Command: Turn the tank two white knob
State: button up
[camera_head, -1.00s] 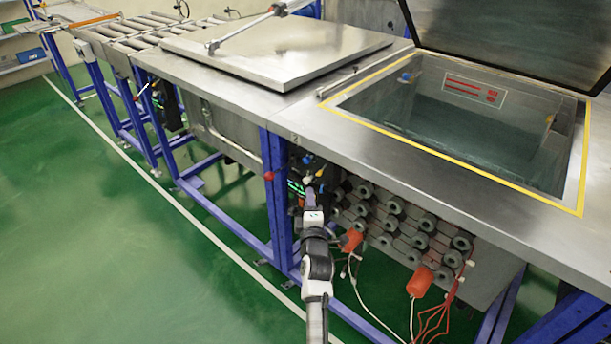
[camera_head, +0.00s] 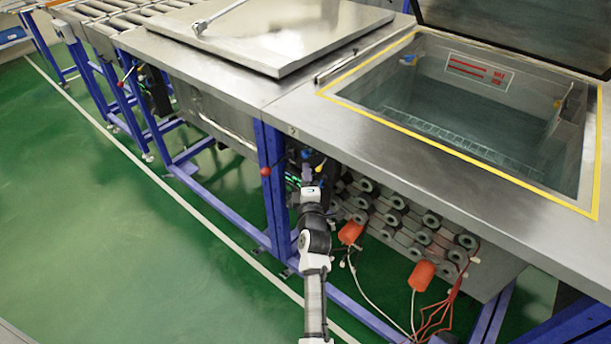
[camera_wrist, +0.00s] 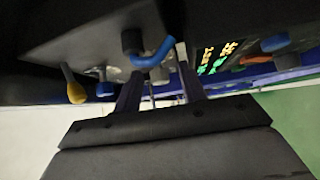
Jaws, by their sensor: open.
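Tank two (camera_head: 372,150), marked with a 2 at its front left corner, stands with its lid open. A small control panel hangs under that corner, with a blue knob (camera_head: 305,154) and a yellow knob (camera_head: 320,164). My gripper (camera_head: 307,177) is at the panel, just below these knobs. In the wrist view my gripper (camera_wrist: 160,88) is open, its two dark fingers pointing at the panel. A pale, blurred piece (camera_wrist: 160,74), possibly the white knob, shows between the fingers. I cannot tell whether they touch it. The yellow knob (camera_wrist: 74,88) is at left.
A green-lit display (camera_wrist: 212,57) is right of the fingers. A red ball (camera_head: 265,171) sits by the blue post (camera_head: 270,195) left of the panel. Orange plugs (camera_head: 350,232) with cables are to the right. Green floor at left is clear.

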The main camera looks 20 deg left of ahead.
grip_shut()
jog(key=b, duration=0.3)
jog(key=shift+f+m+t, duration=0.3)
jog(key=m+t+b, duration=0.1)
jog(key=b, duration=0.3)
jog(key=shift+m+t, duration=0.3)
jog(key=shift+m, duration=0.1)
jog(key=shift+d+r+m+b, duration=0.1)
jog(key=shift+r+m+b, duration=0.05)
jog(key=shift+m+b, duration=0.2)
jog(key=shift+a+m+t+b, duration=0.25)
jog(key=shift+m+t+b, duration=0.2)
jog(key=shift+t, duration=0.15)
